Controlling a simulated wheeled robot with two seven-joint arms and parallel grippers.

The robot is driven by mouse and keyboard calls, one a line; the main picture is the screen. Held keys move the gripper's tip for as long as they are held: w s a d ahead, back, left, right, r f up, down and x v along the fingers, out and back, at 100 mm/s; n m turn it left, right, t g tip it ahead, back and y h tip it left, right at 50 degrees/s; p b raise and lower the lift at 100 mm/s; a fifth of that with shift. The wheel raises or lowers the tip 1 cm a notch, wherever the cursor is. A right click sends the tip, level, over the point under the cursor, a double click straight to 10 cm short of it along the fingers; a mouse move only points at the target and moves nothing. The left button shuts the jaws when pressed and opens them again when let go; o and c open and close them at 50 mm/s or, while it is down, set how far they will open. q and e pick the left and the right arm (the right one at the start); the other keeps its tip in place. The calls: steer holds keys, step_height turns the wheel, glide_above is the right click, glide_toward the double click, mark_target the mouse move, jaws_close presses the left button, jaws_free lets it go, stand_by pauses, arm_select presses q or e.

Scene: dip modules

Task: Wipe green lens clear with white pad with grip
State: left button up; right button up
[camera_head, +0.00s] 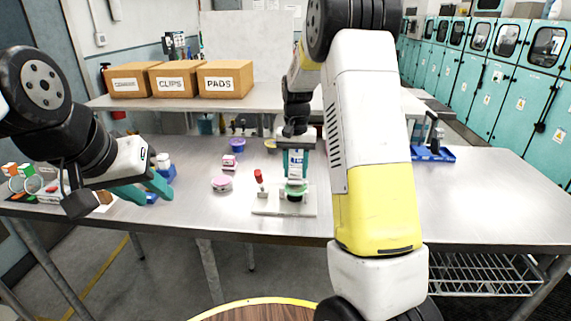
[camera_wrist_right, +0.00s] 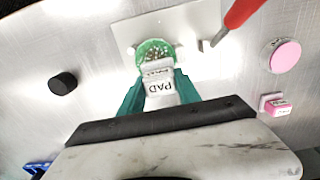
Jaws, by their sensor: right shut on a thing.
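The green lens (camera_head: 296,188) sits in a holder on a pale base plate (camera_head: 268,208) on the steel table. In the right wrist view the green lens (camera_wrist_right: 155,52) shows speckles on its face. My right gripper (camera_wrist_right: 160,92) is shut on the white pad with grip (camera_wrist_right: 161,88), marked PAD. The pad's far end reaches over the lens edge; whether it touches cannot be told. In the head view my right gripper (camera_head: 296,165) is directly above the lens. My left gripper (camera_head: 155,190) is at the left of the table, its teal fingers apart and nothing seen between them.
A blue tray (camera_head: 433,154) is at the right. The table's right front is clear.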

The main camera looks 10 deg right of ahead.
steer(key=shift+f, duration=0.5)
steer(key=shift+s, duration=0.15)
steer(key=shift+s+a+f, duration=0.1)
steer(key=shift+s+a, duration=0.2)
steer(key=shift+s, duration=0.65)
steer(key=shift+s+a, duration=0.25)
steer(key=shift+s, duration=0.65)
steer(key=shift+d, duration=0.1)
steer(key=shift+d+r, duration=0.15)
steer(key=shift+r, duration=0.05)
steer(key=shift+w, duration=0.1)
steer(key=shift+w+d+r, duration=0.1)
steer(key=shift+w+d, duration=0.2)
steer(key=shift+w, duration=0.55)
steer(key=shift+w+d, duration=0.3)
steer(key=shift+w, duration=0.6)
steer(key=shift+w+f, duration=0.1)
steer(key=shift+f, duration=0.1)
